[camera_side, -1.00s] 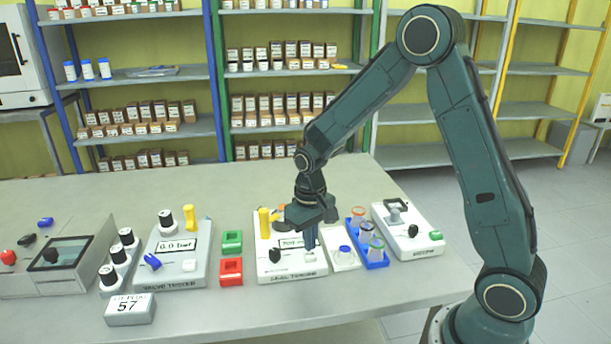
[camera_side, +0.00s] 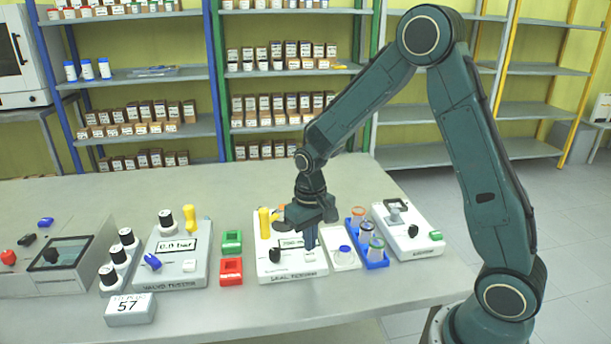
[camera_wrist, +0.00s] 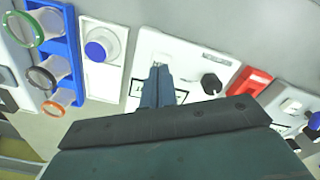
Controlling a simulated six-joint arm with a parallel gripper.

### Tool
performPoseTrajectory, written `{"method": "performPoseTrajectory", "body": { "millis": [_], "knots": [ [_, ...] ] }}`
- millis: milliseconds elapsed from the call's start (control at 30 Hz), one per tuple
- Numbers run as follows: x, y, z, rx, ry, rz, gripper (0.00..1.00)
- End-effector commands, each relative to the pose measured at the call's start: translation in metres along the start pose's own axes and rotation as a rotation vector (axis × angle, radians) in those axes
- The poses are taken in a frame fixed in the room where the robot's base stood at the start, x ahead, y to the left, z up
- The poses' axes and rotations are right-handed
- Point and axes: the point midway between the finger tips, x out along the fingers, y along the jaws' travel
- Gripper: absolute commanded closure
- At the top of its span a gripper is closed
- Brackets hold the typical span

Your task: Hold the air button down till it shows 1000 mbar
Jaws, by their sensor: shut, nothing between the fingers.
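The seal tester (camera_side: 287,270) is a white box with a yellow part, a black knob (camera_side: 275,256) and a display (camera_side: 291,243). The display is partly covered by my gripper; its visible digits look like 700, and the rest cannot be read. My gripper (camera_side: 311,247) points down over the right part of the box, with its fingers shut and empty. In the wrist view the fingertips (camera_wrist: 160,68) meet the panel at a small pale button, mostly hidden by them. How far the button is pressed cannot be seen.
A white tray with a blue-capped vial (camera_side: 345,250) and a blue rack (camera_side: 377,263) of ringed glass vessels stand close to the right. Red (camera_side: 231,271) and green (camera_side: 232,241) blocks stand to the left, beside another tester (camera_side: 175,277). The table behind is clear.

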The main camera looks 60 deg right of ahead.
Motion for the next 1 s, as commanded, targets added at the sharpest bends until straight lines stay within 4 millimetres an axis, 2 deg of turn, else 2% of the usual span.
{"method": "performPoseTrajectory", "body": {
  "millis": [467, 1000],
  "knots": [
    [0.001, 0.0, 0.0, 0.0, 0.0, 0.0, 1.0],
    [0.015, 0.0, 0.0, 0.0, -0.002, 0.0, 1.0]
  ]
}}
